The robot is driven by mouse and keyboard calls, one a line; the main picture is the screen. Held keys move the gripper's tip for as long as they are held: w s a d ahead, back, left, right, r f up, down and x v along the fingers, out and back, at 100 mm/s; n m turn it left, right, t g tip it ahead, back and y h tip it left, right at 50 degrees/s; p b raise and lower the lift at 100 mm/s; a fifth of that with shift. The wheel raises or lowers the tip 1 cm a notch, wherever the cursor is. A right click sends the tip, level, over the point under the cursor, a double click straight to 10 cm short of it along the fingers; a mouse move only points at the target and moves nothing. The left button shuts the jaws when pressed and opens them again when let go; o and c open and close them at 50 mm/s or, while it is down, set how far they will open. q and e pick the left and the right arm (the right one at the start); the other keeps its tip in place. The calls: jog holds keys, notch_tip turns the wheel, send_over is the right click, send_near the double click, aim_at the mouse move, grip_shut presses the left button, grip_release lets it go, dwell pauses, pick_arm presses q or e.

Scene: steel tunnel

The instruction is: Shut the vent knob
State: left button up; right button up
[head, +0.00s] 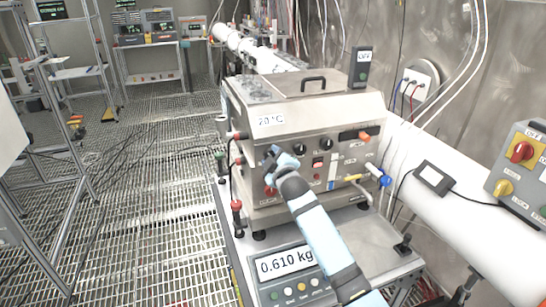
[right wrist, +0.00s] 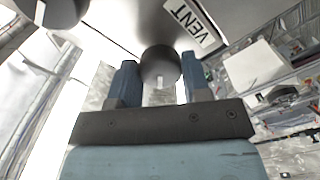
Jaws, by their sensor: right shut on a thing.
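The vent knob (right wrist: 160,62) is a dark round knob with a pale mark, below a white VENT label (right wrist: 190,22) in the right wrist view. My right gripper (right wrist: 160,78) has one blue finger on each side of the knob and is shut on it. My left gripper is not in view.
Two more black knobs (head: 312,147) are right of my gripper on the panel. A red knob (head: 271,191) is below it. A scale display (head: 286,262) reading 0.610 kg stands in front. Hoses and a blue valve (head: 384,181) stick out at the right. The grated floor at left is open.

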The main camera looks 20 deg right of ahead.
jog(key=m+p, duration=0.1)
jog(key=m, duration=0.7)
jog(key=shift+p, duration=0.35)
jog(key=shift+m, duration=0.4)
jog(key=o, duration=0.9)
jog(key=s+b, duration=0.1)
jog(key=s, duration=0.6)
jog(key=s+b, duration=0.1)
jog(key=s, duration=0.5)
jog(key=shift+s+d, duration=0.2)
jog(key=shift+s, duration=0.2)
